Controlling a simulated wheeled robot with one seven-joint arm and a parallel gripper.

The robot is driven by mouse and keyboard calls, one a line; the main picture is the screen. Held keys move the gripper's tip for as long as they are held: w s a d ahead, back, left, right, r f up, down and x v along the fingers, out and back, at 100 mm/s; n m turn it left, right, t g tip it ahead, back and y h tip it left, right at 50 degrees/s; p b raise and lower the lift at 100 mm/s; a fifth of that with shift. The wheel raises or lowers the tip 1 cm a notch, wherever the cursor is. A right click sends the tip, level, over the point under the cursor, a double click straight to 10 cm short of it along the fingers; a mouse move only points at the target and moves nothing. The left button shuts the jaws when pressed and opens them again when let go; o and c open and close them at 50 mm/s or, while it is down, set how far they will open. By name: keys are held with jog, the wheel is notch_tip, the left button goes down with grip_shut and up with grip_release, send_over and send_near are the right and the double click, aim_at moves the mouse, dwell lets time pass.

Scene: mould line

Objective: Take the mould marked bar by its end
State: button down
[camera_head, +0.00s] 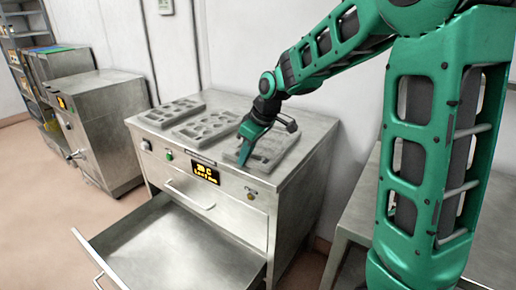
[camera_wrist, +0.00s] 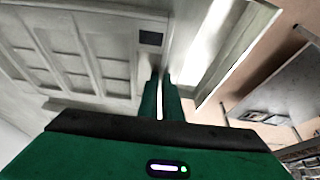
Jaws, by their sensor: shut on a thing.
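Three grey moulds lie in a row on top of a steel cabinet. The rightmost mould (camera_head: 270,154) is partly hidden by my gripper (camera_head: 243,158). In the wrist view this mould (camera_wrist: 122,75) shows rows of rectangular, bar-like cavities. My fingers (camera_wrist: 160,80) point down at its end nearest the cabinet front and are shut on it. A small dark plate (camera_wrist: 151,38) shows near the fingertips; I cannot read any marking. The middle mould (camera_head: 205,127) and left mould (camera_head: 172,112) have other cavity shapes.
The steel cabinet (camera_head: 287,187) has a lit display (camera_head: 205,173) and an open, empty drawer (camera_head: 175,250) jutting out below. Another steel cabinet (camera_head: 105,120) stands to the left, with a shelf (camera_head: 20,30) behind. A metal table (camera_head: 490,245) is at right. The wall is close behind.

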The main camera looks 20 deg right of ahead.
jog(key=shift+r, duration=0.55)
jog(key=r, duration=0.3)
jog(key=shift+a+r, duration=0.25)
jog(key=shift+r, duration=0.05)
jog(key=s+a+r, duration=0.2)
jog(key=a+r, duration=0.8)
jog(key=a, duration=0.1)
jog(key=shift+s+r, duration=0.15)
jog(key=shift+r, duration=0.1)
